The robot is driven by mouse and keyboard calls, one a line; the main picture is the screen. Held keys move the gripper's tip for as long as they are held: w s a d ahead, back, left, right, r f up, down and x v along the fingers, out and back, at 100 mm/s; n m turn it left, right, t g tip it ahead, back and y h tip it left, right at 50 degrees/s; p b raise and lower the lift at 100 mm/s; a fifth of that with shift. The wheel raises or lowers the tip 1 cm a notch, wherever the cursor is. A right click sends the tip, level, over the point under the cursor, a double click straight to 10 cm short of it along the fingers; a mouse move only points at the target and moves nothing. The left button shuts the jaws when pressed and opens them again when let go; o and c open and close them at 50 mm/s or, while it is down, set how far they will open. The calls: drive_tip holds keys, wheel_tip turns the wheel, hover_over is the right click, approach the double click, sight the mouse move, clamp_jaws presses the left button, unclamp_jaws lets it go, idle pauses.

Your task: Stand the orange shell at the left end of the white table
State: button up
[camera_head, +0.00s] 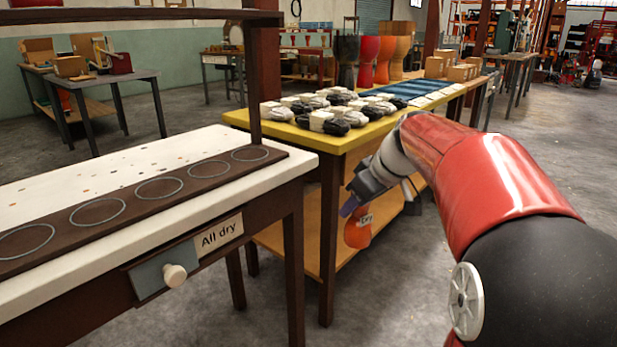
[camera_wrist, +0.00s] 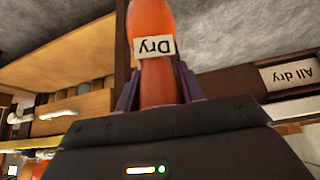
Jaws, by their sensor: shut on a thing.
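The orange shell (camera_head: 357,236) hangs from my gripper (camera_head: 350,206) beside the yellow table's near end. Its narrow part is between the purple fingers, and a "Dry" label shows on it. In the wrist view, the shell (camera_wrist: 152,22) stands between the two fingers (camera_wrist: 158,88), which are shut on it. The white table (camera_head: 90,185) is at the left of the head view, apart from the shell. A brown strip (camera_head: 110,222) with several empty ring marks runs along its front. Its left end is cut off by the picture edge.
A dark post (camera_head: 254,85) and an overhead bar stand over the white table. A drawer knob (camera_head: 174,275) and an "All dry" sign (camera_head: 221,234) are on its front. The yellow table (camera_head: 345,140) holds several dark and light bundles. More shells (camera_head: 368,60) stand behind. A floor gap separates the tables.

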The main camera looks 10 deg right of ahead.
drive_tip(key=w+a+f+m+h, duration=0.1)
drive_tip(key=a+f+m, duration=0.1)
drive_tip(key=f, duration=0.9)
drive_tip(key=w+a+f+m+h, duration=0.1)
drive_tip(key=w+a+f+m, duration=0.1)
drive_tip(key=f, duration=1)
drive_tip(key=w+a+f+m+h, duration=0.1)
drive_tip(key=a+f, duration=0.3)
drive_tip(key=f, duration=0.7)
drive_tip(key=shift+w+a+f+m+t, duration=0.25)
drive_tip(key=shift+w+a+m+t, duration=0.15)
drive_tip(key=shift+w+m, duration=0.1)
